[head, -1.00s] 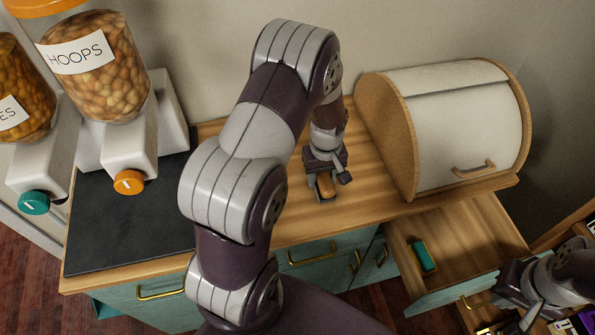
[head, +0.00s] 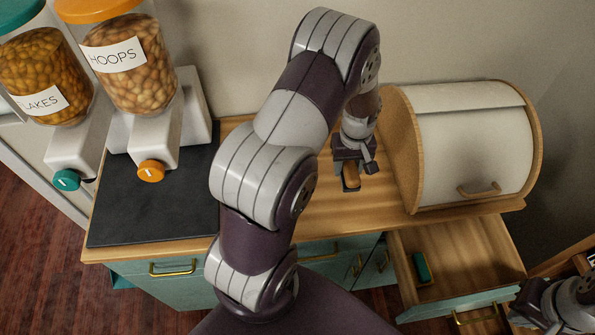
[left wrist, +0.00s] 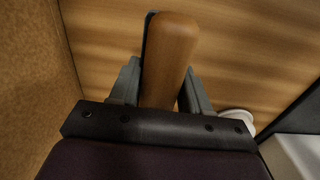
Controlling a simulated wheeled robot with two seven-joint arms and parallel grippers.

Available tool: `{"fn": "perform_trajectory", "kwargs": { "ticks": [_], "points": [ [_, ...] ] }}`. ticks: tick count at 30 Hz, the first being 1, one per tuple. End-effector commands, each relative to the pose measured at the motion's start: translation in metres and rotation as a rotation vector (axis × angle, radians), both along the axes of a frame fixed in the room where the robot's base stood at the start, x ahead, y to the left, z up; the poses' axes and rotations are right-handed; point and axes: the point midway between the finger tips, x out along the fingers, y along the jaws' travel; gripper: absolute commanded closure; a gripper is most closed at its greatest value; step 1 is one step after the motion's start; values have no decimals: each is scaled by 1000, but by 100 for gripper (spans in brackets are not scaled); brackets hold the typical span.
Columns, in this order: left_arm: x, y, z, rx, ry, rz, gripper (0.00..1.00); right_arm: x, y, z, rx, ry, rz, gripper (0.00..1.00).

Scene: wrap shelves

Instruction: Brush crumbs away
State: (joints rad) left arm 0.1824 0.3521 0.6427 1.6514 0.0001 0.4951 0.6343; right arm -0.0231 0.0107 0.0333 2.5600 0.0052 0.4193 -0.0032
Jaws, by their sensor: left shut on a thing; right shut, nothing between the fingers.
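My left gripper (head: 350,178) is over the wooden counter (head: 322,215), just left of the bread bin. It is shut on a brush with a rounded wooden handle (left wrist: 170,55). The handle stands up between the fingers in the left wrist view; the brush's lower part is mostly hidden, with only a dark edge showing behind the handle. I cannot make out crumbs on the counter; my left arm covers part of it. My right gripper (head: 522,310) is low at the right edge, partly cut off, shut with nothing seen in it.
The bread bin (head: 470,150) has its white lid closed. An open drawer (head: 465,255) below holds a small green item (head: 423,268). Two cereal dispensers (head: 140,70) stand left by a dark mat (head: 130,215). A white round object (left wrist: 238,118) is partly hidden in the left wrist view.

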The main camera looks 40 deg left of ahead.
Motion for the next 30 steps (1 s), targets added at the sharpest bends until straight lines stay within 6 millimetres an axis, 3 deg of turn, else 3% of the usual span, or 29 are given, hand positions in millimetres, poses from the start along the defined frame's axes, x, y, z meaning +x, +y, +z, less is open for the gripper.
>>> {"fn": "perform_trajectory", "kwargs": {
  "ticks": [6,24,30],
  "points": [
    [2,2,19,0,0,-2,86,0,0,17,0,0,0,100],
    [2,2,19,0,0,-9,86,0,0,17,0,0,0,100],
    [6,2,20,2,-8,-199,86,0,0,17,0,0,0,100]
  ]
}}
